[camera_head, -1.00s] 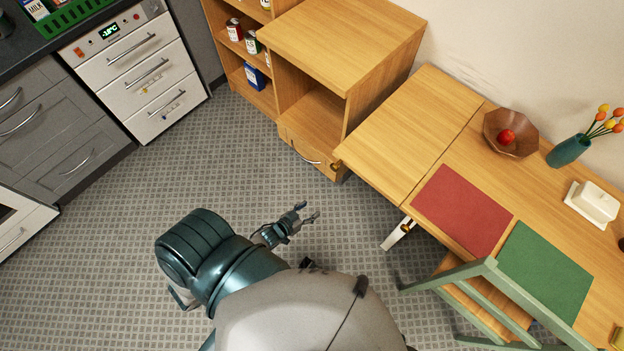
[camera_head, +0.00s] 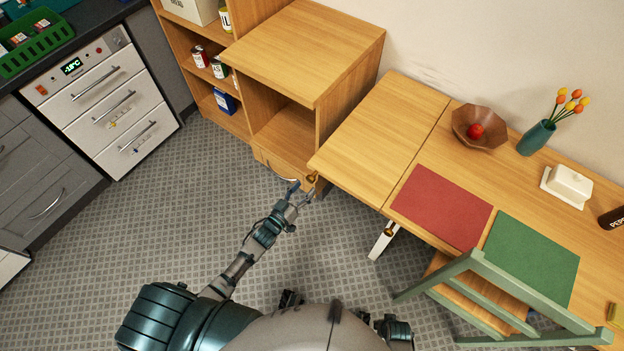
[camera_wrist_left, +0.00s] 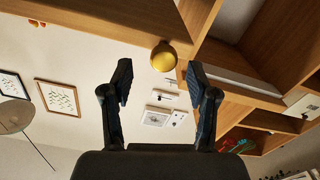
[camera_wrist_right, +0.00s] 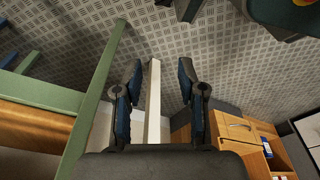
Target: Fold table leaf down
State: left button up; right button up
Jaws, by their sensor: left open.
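The wooden table leaf (camera_head: 385,125) is level with the table top (camera_head: 480,165), a seam between them. A brass knob (camera_head: 312,178) shows at the leaf's near left corner; in the left wrist view it is a yellow ball (camera_wrist_left: 163,57) under the wood. My left gripper (camera_head: 303,190) is open and empty, just below that corner, its fingers either side of the knob in the wrist view but apart from it. A white leg (camera_head: 382,243) and second brass knob (camera_head: 389,230) show under the leaf's front edge. My right gripper (camera_wrist_right: 159,72) is open; the white leg appears between its fingers, contact unclear.
A wooden shelf unit (camera_head: 300,45) stands left of the leaf, close to it. A green chair (camera_head: 490,290) is at the table's front. A bowl (camera_head: 479,128), red mat (camera_head: 441,207) and green mat (camera_head: 530,262) lie on the fixed top; the leaf is bare.

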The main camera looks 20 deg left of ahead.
aim_at(308, 181)
pick_arm(q)
jog(key=x, duration=0.4)
jog(key=shift+w+a+f, duration=0.15)
jog(key=shift+w+a, duration=0.05)
jog(key=shift+w+b, duration=0.3)
jog(key=shift+w, duration=0.15)
pick_arm(e)
jog(key=shift+w+a+r, duration=0.2)
jog(key=shift+w+r, duration=0.05)
jog(key=shift+r, duration=0.25)
jog(key=shift+w+a+r, duration=0.2)
jog(key=shift+r, duration=0.25)
pick_arm(q)
jog(key=shift+d, duration=0.15)
pick_arm(e)
jog(key=shift+d, duration=0.1)
pick_arm(q)
jog(key=shift+d, duration=0.1)
jog(key=c, duration=0.4)
grip_shut()
